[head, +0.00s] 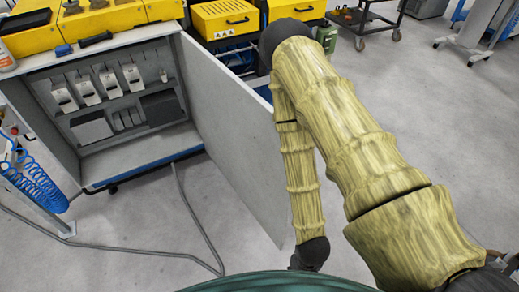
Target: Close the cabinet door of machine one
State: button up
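The grey cabinet (125,165) of the machine stands at the left with its front open. Its interior shows shelves with several switch-like devices and dark boxes. The cabinet door (232,135) is a flat grey panel, swung wide open from the cabinet's right edge toward me. My yellow-sleeved arm rises from the lower right, bends at a dark elbow beyond the door, and comes down to a dark wrist joint just right of the door's near lower corner. I cannot tell whether the arm touches the door. My gripper's fingers do not show.
Yellow machine parts (105,18) sit on top of the cabinet. Another yellow unit (225,17) stands behind the door. A grey cable (190,205) runs over the floor. A blue coiled hose (35,185) hangs at the left. Floor before the cabinet is mostly clear.

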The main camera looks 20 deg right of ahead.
aim_at(239, 134)
jog(key=z, duration=2.2)
jog(key=i, duration=1.85)
jog(key=u, duration=3)
